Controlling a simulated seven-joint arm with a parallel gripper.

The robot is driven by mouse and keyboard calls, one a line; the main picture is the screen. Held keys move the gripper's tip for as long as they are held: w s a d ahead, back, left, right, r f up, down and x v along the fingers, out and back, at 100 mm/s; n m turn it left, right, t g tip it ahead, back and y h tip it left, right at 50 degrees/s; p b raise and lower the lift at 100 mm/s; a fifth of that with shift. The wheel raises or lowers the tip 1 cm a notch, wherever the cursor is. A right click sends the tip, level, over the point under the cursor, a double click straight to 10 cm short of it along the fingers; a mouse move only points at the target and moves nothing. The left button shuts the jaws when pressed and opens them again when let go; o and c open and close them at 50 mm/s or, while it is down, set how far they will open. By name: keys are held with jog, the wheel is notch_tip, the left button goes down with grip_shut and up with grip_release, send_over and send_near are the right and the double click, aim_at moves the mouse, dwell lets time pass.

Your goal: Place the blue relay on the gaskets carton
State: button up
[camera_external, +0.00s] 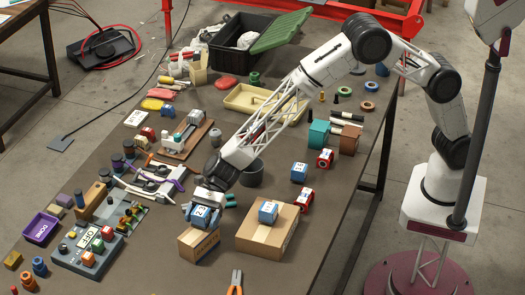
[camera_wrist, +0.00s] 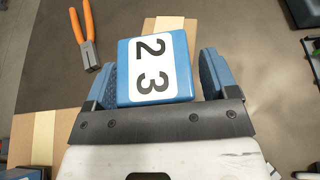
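In the wrist view the relay (camera_wrist: 155,68) shows the number 23. My gripper (camera_external: 204,200) is right over it, with a blue finger on either side of the relay. The carton shows behind the relay in the wrist view (camera_wrist: 168,23). No carton lettering is readable as gaskets.
A larger carton (camera_external: 262,240) stands just right, with another blue relay (camera_external: 268,211) on top. Orange pliers (camera_external: 236,284) lie near the front. A third blue relay (camera_external: 299,172) and red blocks (camera_external: 305,198) stand further right. A control panel (camera_external: 88,247) is to the left.

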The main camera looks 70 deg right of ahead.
jog(key=shift+r, duration=0.2)
jog(key=v, duration=1.2)
jog(key=shift+f, duration=0.1)
dwell(0.8)
jog(key=s+d+r+n+h, duration=0.25)
jog(key=s+d+r, duration=0.25)
jog(key=d, duration=0.5)
jog(key=s+d+r+n+h, duration=0.1)
jog(key=s+d+r+n, duration=0.35)
jog(key=d, duration=0.55)
jog(key=s+d+r+n+h, duration=0.2)
jog(key=s+d+r, duration=0.3)
jog(key=d, duration=0.4)
jog(key=s+d+r+n+t+h, duration=0.2)
jog(key=s+d+n+h, duration=0.6)
jog(key=s+d, duration=1.9)
jog(key=d, duration=0.2)
jog(key=shift+d+n+t, duration=0.3)
jog(key=shift+d+n, duration=0.1)
